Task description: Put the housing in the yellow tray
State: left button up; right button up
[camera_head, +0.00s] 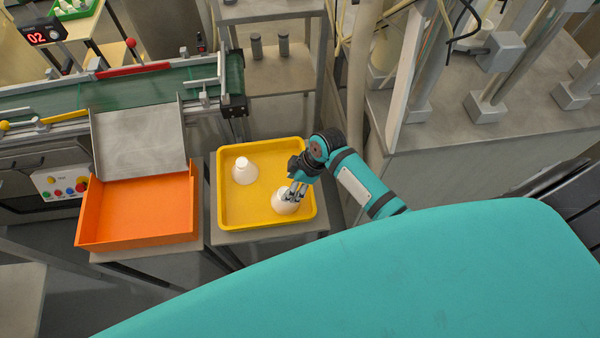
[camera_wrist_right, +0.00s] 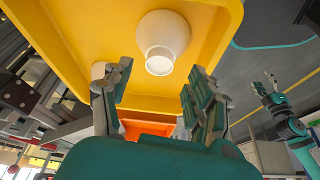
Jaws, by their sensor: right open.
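The yellow tray (camera_head: 228,215) stands on a grey stand in the middle of the head view. It also fills the top of the right wrist view (camera_wrist_right: 75,30). A white housing (camera_head: 285,206) is in its front right part, wide end down. My right gripper (camera_head: 292,192) is over this housing and partly hides it. In the right wrist view the gripper (camera_wrist_right: 158,95) is open, its fingers apart, with the housing (camera_wrist_right: 163,38) beyond the fingertips and not clasped. My left gripper is not in the head view; a small distant teal arm with a gripper (camera_wrist_right: 268,86) shows in the right wrist view.
A second white housing (camera_head: 244,172) stands in the tray's back left part. An empty orange tray (camera_head: 135,215) is to the left, below a metal chute (camera_head: 140,140) from a green conveyor (camera_head: 130,92). Shelving and a grey bench (camera_head: 450,120) bound the back and right.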

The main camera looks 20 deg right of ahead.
jog(key=v, duration=0.8)
jog(key=shift+s+r, duration=0.1)
